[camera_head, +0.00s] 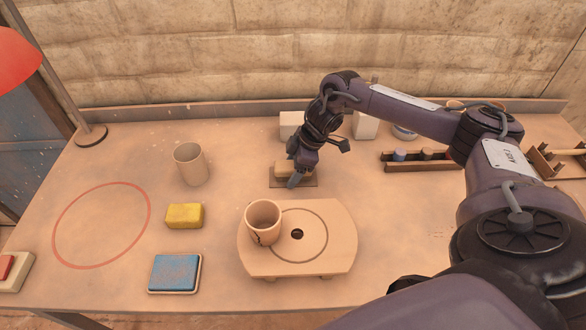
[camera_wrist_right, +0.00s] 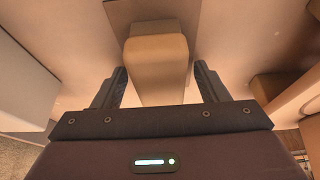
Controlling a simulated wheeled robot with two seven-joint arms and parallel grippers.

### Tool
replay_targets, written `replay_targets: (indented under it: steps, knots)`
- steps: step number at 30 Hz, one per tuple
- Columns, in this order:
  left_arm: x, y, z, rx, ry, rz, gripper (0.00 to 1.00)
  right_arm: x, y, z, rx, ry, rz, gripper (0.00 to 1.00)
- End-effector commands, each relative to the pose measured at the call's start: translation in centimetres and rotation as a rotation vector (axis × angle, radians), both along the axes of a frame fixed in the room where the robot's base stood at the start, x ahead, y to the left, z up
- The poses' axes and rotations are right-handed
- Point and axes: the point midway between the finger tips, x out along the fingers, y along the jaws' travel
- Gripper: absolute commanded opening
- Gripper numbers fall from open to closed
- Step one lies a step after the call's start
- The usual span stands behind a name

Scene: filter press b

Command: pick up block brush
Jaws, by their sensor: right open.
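The block brush (camera_head: 281,169) appears to be the tan block on a small brown mat (camera_head: 307,184) behind the round-marked board. It also shows in the right wrist view (camera_wrist_right: 158,62), lying between the two fingers. My right gripper (camera_head: 296,178) is over the block, pointing down, and partly hides it in the head view. In the right wrist view its fingers (camera_wrist_right: 160,88) are open, one on each side of the block, with gaps visible. My left gripper is in neither view.
A board (camera_head: 331,246) with a cup (camera_head: 263,221) stands in front. A yellow sponge (camera_head: 185,215), blue pad (camera_head: 175,273) and beige cup (camera_head: 190,163) are left. White blocks (camera_head: 291,124) stand behind the gripper. A wooden rack (camera_head: 420,165) is right. The red-circled area (camera_head: 61,222) is clear.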

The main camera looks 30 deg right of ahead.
Motion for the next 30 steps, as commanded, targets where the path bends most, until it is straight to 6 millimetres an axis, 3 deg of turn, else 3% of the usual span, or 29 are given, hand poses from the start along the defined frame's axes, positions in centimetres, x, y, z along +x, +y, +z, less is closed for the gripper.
replay_targets:
  steps: [16, 27, 30]
  knots:
    - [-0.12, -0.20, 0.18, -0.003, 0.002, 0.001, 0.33, -0.02, 0.00, -0.23, 0.000, 0.000, 0.001, 0.66]
    - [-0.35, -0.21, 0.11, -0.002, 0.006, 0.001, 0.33, -0.01, 0.00, -0.24, 0.000, 0.000, 0.001, 0.17]
    - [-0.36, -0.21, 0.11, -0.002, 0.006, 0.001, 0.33, 0.00, 0.00, -0.22, 0.000, 0.000, 0.001, 0.17]
